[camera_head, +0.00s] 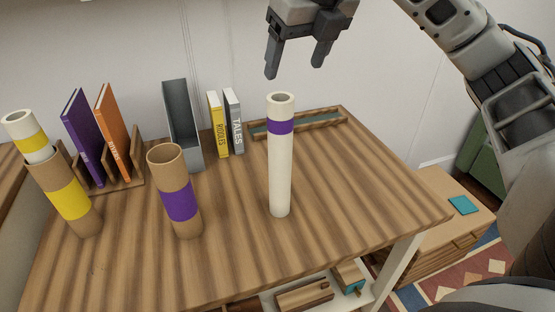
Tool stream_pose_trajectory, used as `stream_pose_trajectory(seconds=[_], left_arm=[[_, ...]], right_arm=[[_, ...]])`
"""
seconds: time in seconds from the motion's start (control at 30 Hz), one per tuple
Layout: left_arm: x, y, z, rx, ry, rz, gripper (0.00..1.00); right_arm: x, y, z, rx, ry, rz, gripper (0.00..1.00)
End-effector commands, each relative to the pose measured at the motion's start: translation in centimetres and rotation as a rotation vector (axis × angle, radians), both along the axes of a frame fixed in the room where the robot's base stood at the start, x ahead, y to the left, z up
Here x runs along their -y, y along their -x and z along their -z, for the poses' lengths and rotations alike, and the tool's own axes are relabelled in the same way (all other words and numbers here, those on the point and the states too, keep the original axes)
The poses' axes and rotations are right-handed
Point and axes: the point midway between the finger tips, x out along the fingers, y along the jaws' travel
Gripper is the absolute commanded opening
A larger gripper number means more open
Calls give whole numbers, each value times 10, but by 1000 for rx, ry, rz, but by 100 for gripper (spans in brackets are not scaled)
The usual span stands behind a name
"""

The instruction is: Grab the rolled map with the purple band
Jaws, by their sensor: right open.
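A white rolled map (281,168) with a purple band near its top stands upright on the wooden table (330,190). A brown cardboard tube (168,162) with a purple band stands to its left; it looks open at the top and empty. My right gripper (294,70) is open and empty, fingers pointing down, above the white map in the picture and not touching it. My left gripper is not in view.
At the left, a brown tube (85,223) with a yellow band holds a white roll (30,145) with a yellow band. Books, a grey file holder (182,130) and a shallow tray (330,120) stand along the back. The table's right part is clear.

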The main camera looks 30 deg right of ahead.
Motion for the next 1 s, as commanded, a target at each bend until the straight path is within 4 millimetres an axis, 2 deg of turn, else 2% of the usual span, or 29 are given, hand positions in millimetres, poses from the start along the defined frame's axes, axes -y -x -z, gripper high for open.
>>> stream_pose_trajectory(seconds=[0.03, 0.3, 0.63, 0.83, 1.0], left_arm=[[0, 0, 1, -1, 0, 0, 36], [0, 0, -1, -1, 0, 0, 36], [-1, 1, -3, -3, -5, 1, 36], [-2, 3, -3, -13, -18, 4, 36], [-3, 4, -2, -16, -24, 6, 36]], right_arm=[[0, -3, 13, -8, 2, -1, 71], [-1, -25, 64, -6, -1, -5, 71], [-1, -36, 90, -4, -2, -7, 71], [0, -47, 118, -6, -3, -8, 71], [0, -52, 131, -2, -3, -9, 71]])
